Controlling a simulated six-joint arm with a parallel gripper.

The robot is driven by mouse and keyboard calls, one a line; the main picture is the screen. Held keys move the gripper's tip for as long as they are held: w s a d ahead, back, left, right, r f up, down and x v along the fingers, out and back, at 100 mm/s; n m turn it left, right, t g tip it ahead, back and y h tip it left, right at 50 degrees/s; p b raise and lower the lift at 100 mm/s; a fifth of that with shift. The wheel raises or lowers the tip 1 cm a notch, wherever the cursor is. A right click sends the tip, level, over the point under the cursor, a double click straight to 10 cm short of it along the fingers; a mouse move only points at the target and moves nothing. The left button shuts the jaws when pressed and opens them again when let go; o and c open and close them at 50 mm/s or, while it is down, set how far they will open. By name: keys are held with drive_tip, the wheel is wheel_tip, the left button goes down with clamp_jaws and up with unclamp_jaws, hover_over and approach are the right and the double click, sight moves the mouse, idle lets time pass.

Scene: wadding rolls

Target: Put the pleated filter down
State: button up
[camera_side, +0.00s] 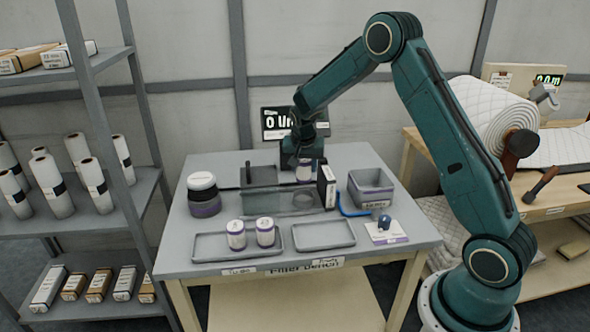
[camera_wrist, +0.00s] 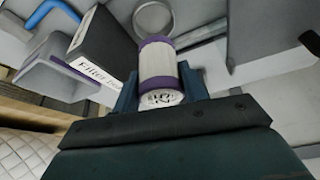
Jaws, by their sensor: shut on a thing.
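My gripper (camera_side: 302,160) is at the back middle of the bench, pointing down. It is shut on a pleated filter (camera_side: 304,173), a white cylinder with purple end bands. In the wrist view the filter (camera_wrist: 158,68) sits between the two fingers, with dark printing on its near end. I cannot tell whether its far end touches anything. Two similar filters, a left one (camera_side: 236,236) and a right one (camera_side: 265,232), stand upright at the left front tray (camera_side: 207,248). The right front tray (camera_side: 323,236) is empty.
A see-through chamber (camera_side: 262,202) stands in front of my gripper, with a dark upright box (camera_side: 327,188) at its right. A blue hose (camera_side: 350,209), a grey bin (camera_side: 372,190) and a card (camera_side: 386,235) are further right. A lidded jar (camera_side: 203,190) stands left.

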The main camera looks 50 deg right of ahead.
sight(304, 173)
drive_tip(key=shift+f, duration=1.55)
drive_tip(key=shift+f, duration=2.1)
drive_tip(key=shift+f, duration=0.35)
drive_tip(key=o, duration=1)
drive_tip(key=shift+c, duration=0.2)
drive_tip(key=shift+r, duration=0.45)
drive_tip(key=v, duration=1.2)
drive_tip(key=shift+s+f, duration=0.1)
